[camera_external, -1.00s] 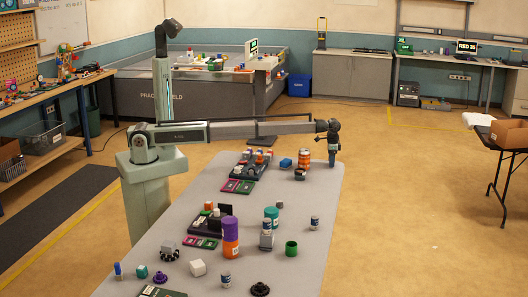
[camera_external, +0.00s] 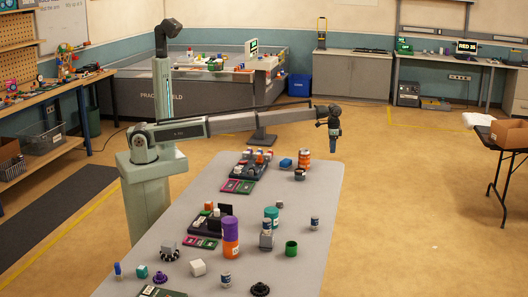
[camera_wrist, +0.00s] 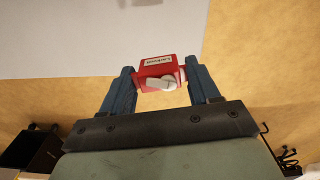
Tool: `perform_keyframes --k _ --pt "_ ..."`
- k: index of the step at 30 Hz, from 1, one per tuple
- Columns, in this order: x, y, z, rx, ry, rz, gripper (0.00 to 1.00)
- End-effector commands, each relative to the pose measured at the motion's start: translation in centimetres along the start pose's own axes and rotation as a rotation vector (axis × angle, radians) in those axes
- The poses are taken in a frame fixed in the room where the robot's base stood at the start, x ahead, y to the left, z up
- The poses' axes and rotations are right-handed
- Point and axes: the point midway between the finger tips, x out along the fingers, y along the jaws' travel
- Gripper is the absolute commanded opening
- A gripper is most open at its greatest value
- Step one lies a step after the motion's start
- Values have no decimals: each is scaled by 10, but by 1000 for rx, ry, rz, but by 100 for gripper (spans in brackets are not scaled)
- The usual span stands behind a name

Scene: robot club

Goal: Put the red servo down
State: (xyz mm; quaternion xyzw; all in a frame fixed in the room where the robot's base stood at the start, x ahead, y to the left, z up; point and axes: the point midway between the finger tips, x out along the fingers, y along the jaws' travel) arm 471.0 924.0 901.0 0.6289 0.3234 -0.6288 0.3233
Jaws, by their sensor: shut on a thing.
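The red servo (camera_wrist: 157,71), a small red block with a white label and a white horn, is held between the two blue fingers of my gripper (camera_wrist: 160,85) in the wrist view. In the external view my gripper (camera_external: 334,146) hangs pointing down at the far right end of my outstretched arm, above the far right corner of the grey table (camera_external: 311,223). The servo cannot be made out in the external view. In the wrist view the servo is over tan floor, with the table's pale top (camera_wrist: 90,35) just beyond it.
A green cup (camera_external: 291,248) and a purple-lidded jar (camera_external: 230,232) stand nearer. The table's right side is mostly bare.

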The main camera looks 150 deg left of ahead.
Motion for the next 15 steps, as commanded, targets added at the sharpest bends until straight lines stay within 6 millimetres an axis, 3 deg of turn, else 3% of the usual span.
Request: perform_keyframes --k 3,8,11,15 --pt "-13 0 0 0 0 0 30" --pt "-17 6 -1 6 0 0 30" --pt "-17 25 -5 25 0 0 30" --pt "-17 72 -12 72 0 0 30"
